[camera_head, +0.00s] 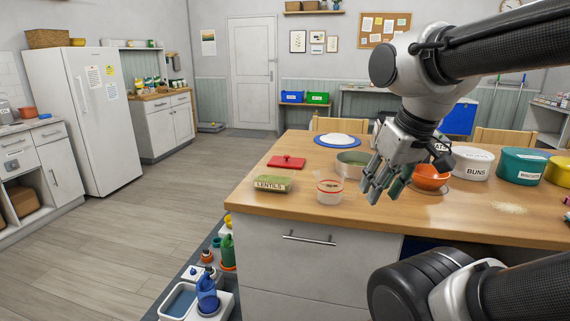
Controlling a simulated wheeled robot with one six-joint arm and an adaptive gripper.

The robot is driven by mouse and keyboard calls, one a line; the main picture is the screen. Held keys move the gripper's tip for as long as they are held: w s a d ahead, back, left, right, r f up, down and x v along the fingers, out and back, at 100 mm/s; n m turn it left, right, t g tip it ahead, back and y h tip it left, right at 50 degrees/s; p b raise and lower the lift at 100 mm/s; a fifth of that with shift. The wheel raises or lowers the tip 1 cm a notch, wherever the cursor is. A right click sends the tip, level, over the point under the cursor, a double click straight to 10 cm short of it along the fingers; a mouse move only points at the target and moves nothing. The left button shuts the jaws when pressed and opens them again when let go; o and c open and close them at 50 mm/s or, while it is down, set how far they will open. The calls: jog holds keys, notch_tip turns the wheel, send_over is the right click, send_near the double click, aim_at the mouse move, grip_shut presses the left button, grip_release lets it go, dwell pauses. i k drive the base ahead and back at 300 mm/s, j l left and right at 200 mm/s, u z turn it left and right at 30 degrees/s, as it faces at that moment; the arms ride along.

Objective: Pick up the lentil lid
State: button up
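A flat green and tan block labelled LENTILS (271,185) sits on the wooden table near its left front corner. A red flat piece with a small knob (286,162), looking like a lid, lies just behind it. I cannot tell from here whether the labelled block is a lid or a closed box. A clear container with a red rim (329,192) stands to the right of the block. My gripper (383,192) points down over the table, right of the clear container. Its fingers are apart, with nothing visible between them.
On the table (300,210), a round metal pan (352,163) stands behind the clear container. An orange bowl (432,178), a white BUNS tub (472,163) and a teal tub (522,166) stand right of my gripper. A blue-rimmed plate (337,140) lies at the back.

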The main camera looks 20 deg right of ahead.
aim_at(285, 162)
jog(key=i+j+z, duration=0.4)
jog(key=i, duration=0.15)
jog(key=i+j+z, duration=0.35)
jog(key=i+j, duration=0.15)
jog(key=j, duration=0.1)
